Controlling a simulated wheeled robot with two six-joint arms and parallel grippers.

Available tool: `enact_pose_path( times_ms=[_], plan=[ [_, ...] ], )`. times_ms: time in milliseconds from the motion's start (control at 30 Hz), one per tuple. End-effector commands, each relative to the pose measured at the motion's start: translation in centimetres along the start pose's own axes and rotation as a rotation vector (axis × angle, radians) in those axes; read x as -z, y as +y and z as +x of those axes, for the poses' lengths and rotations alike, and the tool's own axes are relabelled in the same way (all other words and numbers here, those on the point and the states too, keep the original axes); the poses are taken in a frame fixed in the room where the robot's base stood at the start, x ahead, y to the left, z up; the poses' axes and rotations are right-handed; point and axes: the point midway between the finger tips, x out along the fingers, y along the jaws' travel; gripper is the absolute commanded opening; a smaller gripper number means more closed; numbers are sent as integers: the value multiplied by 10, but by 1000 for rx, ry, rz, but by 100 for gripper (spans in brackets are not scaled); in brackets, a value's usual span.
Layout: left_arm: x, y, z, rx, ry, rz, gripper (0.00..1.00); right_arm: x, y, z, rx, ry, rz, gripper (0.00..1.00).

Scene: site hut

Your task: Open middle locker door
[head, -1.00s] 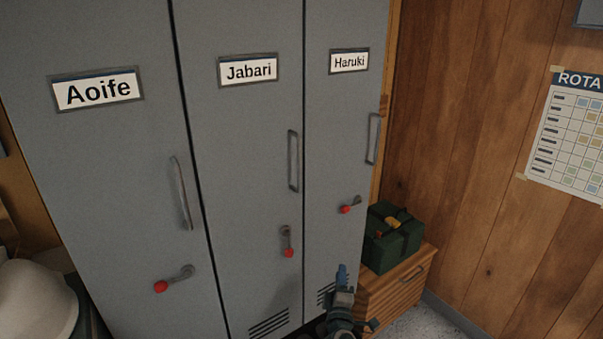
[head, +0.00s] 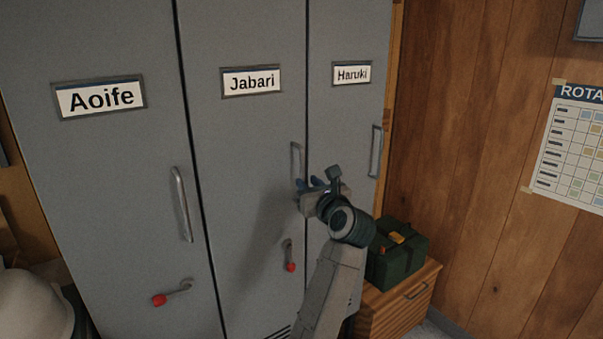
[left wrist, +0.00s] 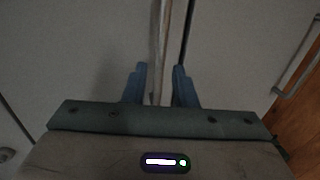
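The middle locker door (head: 245,150) is grey, labelled Jabari, and stands shut between the Aoife and Haruki doors. Its upright bar handle (head: 296,160) is near its right edge, and its lower part is hidden by my left gripper (head: 313,184). In the left wrist view the handle (left wrist: 160,45) runs down between my left gripper's two blue fingers (left wrist: 160,85), which are open with space on both sides of it. Below, the middle door's red-tipped latch lever (head: 290,262) points down. My right gripper is not in view.
The Aoife door's latch (head: 172,294) and handle (head: 181,204) are at left. The Haruki door's handle (head: 376,151) is close to the right of my gripper. A green bag (head: 401,252) sits on a wooden cabinet (head: 398,306). A pale rounded object (head: 30,305) is at lower left.

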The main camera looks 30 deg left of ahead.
Motion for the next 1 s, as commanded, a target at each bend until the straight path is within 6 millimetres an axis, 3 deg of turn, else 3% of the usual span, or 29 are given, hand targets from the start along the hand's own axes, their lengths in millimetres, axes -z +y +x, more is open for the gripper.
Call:
enact_pose_path(
  times_ms=[100,300,667,800,1000],
  plan=[
    [-3,1,22,-2,-2,5,25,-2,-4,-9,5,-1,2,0],
    [-1,0,44,-1,-1,4,25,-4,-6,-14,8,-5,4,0],
    [0,0,50,0,0,2,25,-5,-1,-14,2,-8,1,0],
    [0,0,50,0,0,2,1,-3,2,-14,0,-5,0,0],
    [1,0,50,0,0,2,0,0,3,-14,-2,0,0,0]
  ],
)
